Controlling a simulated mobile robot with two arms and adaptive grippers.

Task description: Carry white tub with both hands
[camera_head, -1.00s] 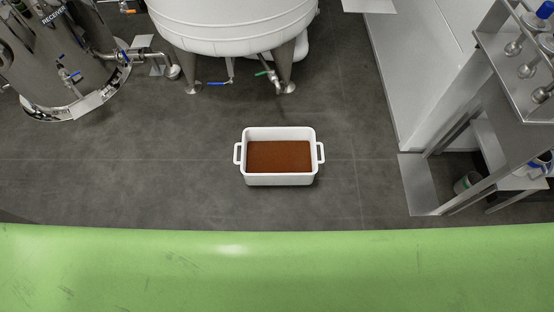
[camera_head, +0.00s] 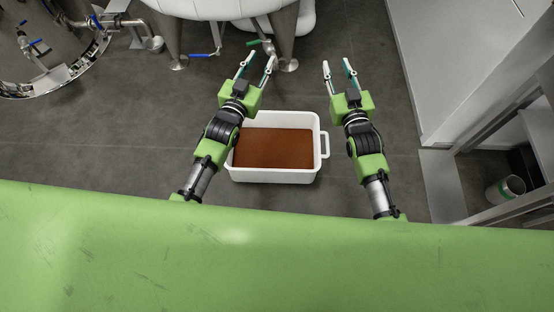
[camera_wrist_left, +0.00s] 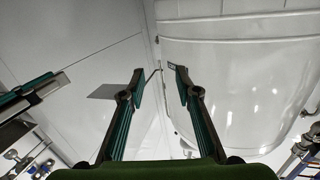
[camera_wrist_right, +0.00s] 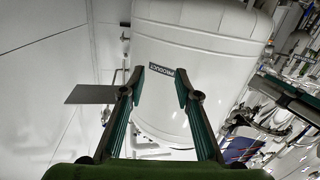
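The white tub (camera_head: 275,176) sits upright on the dark floor in the head view, filled with a brown substance. Its right handle (camera_head: 325,145) shows. Its left handle is hidden behind my left arm. My left gripper (camera_head: 257,64) is open and empty above the tub's far left side; its open fingers also show in the left wrist view (camera_wrist_left: 158,80). My right gripper (camera_head: 338,72) is open and empty beyond the tub's far right corner; its open fingers also show in the right wrist view (camera_wrist_right: 160,85). Neither gripper appears to touch the tub.
A white tank (camera_head: 215,8) on metal legs stands at the back, with blue- and green-handled valves below it. A steel vessel (camera_head: 40,50) is at the left. A metal rack (camera_head: 440,185) and a small bin (camera_head: 505,190) are at the right. Floor left of the tub is clear.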

